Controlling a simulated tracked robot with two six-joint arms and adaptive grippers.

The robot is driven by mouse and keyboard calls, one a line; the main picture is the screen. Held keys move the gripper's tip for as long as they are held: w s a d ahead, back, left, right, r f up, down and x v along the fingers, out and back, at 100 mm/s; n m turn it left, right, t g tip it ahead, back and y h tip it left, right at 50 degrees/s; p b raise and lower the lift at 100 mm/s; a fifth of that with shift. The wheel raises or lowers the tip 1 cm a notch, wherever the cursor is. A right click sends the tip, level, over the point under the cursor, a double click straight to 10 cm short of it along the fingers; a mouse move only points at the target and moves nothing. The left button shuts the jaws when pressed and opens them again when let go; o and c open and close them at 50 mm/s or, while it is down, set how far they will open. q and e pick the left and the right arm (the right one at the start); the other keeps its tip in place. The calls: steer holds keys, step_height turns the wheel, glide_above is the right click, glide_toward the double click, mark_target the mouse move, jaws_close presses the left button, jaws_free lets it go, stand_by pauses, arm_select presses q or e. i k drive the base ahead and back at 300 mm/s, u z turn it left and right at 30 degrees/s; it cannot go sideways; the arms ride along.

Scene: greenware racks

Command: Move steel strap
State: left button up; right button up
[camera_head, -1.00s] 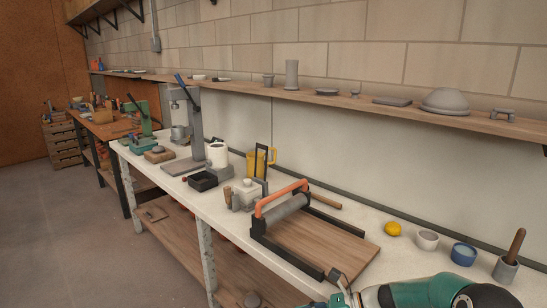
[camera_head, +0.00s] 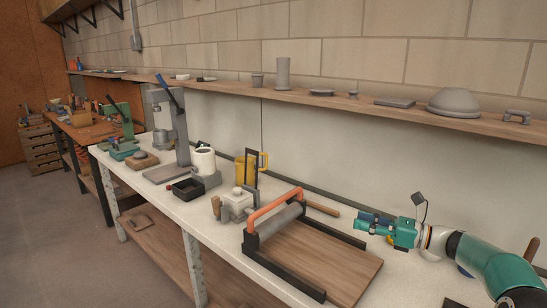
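I cannot make out a steel strap for certain in this view. My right gripper (camera_head: 374,223) is at the end of the teal arm from the right. It is over the right part of the white bench (camera_head: 215,215), right of the slab roller (camera_head: 275,210) with its orange handle. It is small and seen from the side, so I cannot tell its opening or whether it holds anything. A yellow object behind it is mostly hidden. My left gripper is not in view.
A yellow pitcher (camera_head: 241,171), a white lidded box (camera_head: 238,206), a black tray (camera_head: 187,190) and a grey press (camera_head: 181,130) stand left of the roller. A wall shelf (camera_head: 340,105) with grey pottery runs above. My arm covers the bench's right end.

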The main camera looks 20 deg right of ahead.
mark_target(258, 153)
steer(key=i, duration=1.2)
steer(key=u, duration=0.1)
